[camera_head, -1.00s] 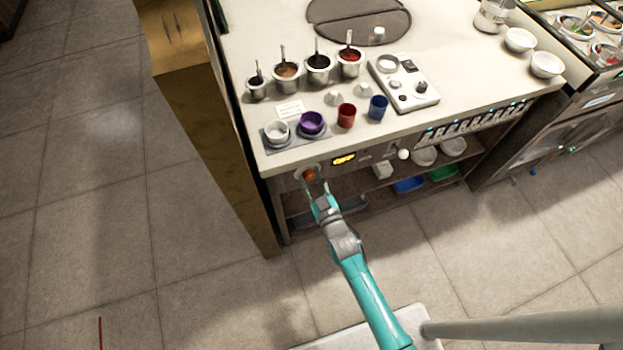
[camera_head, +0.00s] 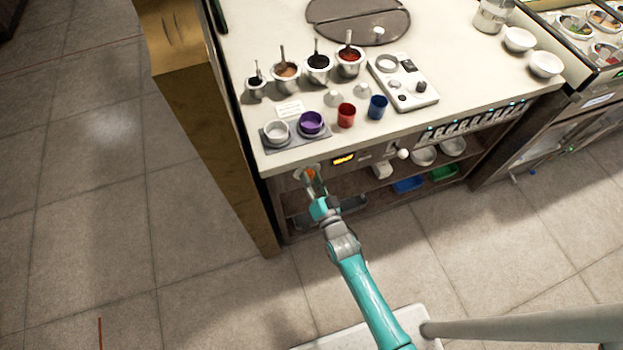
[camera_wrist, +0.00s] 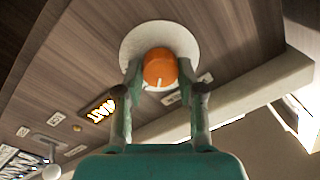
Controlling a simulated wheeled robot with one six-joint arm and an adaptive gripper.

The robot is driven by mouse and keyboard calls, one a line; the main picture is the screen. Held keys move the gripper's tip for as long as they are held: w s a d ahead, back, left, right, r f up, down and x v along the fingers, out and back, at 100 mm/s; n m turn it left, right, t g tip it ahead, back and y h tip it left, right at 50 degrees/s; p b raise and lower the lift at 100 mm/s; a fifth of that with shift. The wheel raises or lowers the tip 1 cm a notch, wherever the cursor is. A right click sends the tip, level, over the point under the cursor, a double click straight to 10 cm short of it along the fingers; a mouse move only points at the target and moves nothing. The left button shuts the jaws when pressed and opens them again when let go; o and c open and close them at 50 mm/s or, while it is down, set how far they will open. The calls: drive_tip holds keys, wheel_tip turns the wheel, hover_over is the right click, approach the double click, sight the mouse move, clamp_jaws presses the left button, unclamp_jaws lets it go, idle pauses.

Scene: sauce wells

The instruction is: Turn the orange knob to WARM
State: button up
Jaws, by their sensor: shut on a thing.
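The orange knob (camera_wrist: 160,66) sits on a round white dial plate (camera_wrist: 143,37) on the counter's wooden front panel. A short white mark shows on the knob's lower edge in the wrist view. My gripper (camera_wrist: 161,75) has a finger on each side of the knob and is shut on it. In the head view the knob (camera_head: 311,174) is partly hidden by my gripper (camera_head: 312,180). A lit yellow display (camera_wrist: 101,110) is beside the knob; its text looks like WARM, but it is slanted and small. It also shows in the head view (camera_head: 344,159).
Small labels (camera_wrist: 172,98) are on the panel around the dial. Above, the counter (camera_head: 240,60) holds a grey and a purple cup, red and blue cups and several sauce pots. An open shelf lies below the panel. A wooden post (camera_head: 215,130) stands close on the left.

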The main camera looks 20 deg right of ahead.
drive_tip(key=shift+m, duration=1.2)
drive_tip(key=o, duration=1.1)
drive_tip(key=shift+o, duration=0.2)
drive_tip(key=s, duration=1.2)
drive_tip(key=shift+d+f, duration=0.3)
drive_tip(key=shift+d, duration=0.1)
